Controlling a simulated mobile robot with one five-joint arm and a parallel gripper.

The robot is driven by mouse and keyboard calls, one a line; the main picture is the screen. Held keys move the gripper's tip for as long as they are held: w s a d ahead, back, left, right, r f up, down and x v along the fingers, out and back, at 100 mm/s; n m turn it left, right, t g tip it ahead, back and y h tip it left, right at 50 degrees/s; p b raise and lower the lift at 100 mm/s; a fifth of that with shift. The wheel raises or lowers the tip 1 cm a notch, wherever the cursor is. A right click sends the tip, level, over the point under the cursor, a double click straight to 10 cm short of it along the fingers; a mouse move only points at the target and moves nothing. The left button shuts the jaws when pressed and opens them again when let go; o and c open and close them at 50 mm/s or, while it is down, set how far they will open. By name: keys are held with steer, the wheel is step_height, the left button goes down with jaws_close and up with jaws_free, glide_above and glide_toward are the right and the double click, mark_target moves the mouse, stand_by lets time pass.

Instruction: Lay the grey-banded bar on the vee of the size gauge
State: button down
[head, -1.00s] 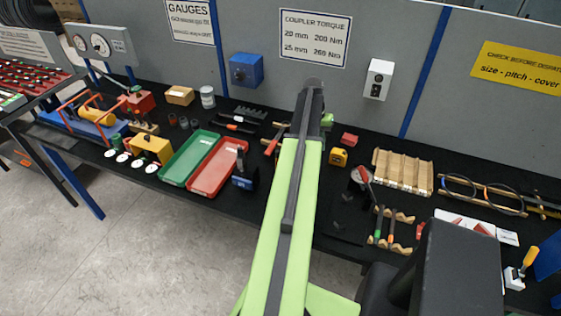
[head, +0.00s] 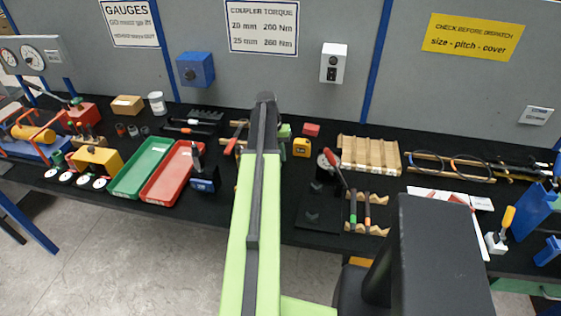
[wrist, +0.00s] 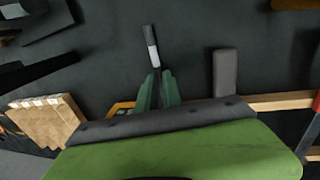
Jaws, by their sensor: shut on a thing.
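My gripper (wrist: 157,88), with dark green fingers, is shut on the grey-banded bar (wrist: 152,45). The bar is short and dark with a pale grey band, and it sticks out past the fingertips over the black bench top. In the head view my arm hides most of the gripper and the bar; only a bit of green (head: 284,132) shows beside the arm's end. What looks like the size gauge, a dark base with small vee-like blocks (head: 312,216) and a dial, stands right of my arm. The bar is apart from it.
A wooden rack (head: 372,231) holds a green-banded and an orange-banded bar. A ribbed wooden tray (head: 368,155) and a yellow tape measure (head: 302,147) lie behind. Red (head: 172,175) and green trays and a blue block (head: 205,181) stand left of my arm.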

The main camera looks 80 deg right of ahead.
steer(key=shift+r, duration=0.1)
steer(key=c, duration=1.5)
jaws_free()
step_height(320, 180, up, 12)
steer(key=w+p, duration=0.2)
steer(key=p, duration=1)
steer(key=shift+w, duration=0.2)
steer(key=shift+a, duration=0.1)
